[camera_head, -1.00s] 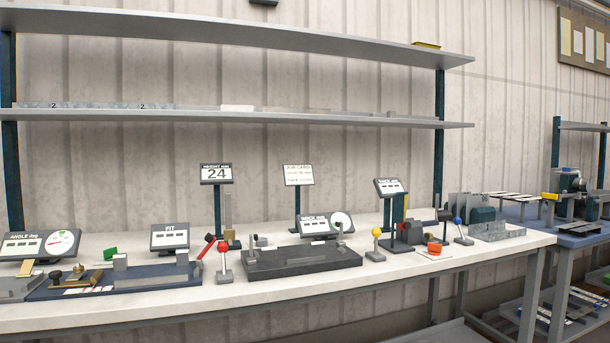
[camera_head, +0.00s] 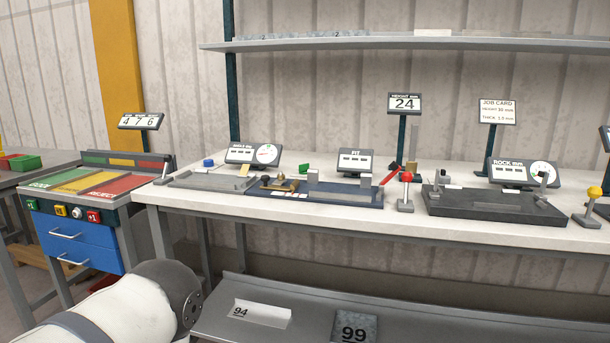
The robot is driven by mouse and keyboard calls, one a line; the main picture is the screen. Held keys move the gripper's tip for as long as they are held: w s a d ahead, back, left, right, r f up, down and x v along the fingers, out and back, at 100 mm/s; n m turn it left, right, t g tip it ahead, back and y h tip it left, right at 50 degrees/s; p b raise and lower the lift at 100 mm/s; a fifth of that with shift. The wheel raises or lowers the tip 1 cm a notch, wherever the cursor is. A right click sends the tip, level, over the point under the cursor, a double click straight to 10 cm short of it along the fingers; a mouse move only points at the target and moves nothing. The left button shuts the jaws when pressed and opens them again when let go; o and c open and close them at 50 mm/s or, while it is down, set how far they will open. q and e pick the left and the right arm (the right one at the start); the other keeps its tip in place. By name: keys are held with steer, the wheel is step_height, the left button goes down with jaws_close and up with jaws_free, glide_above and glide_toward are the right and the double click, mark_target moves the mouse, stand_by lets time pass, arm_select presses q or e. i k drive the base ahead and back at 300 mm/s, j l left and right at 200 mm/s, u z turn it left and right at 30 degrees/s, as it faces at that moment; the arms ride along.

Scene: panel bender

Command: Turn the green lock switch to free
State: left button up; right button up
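A white link of my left arm shows at the lower left, in front of the bench. Neither of my grippers is in view.
A red-ball lever (camera_head: 407,178) and a black fixture plate (camera_head: 490,207) stand to the right on the bench (camera_head: 385,220). A lower shelf (camera_head: 410,330) holds parts marked 94 and 99.

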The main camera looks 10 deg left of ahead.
mark_target(303, 169)
steer(key=i+j+z, duration=0.25)
steer(key=j, duration=0.45)
steer(key=j+z, duration=0.3)
steer(key=j, duration=0.35)
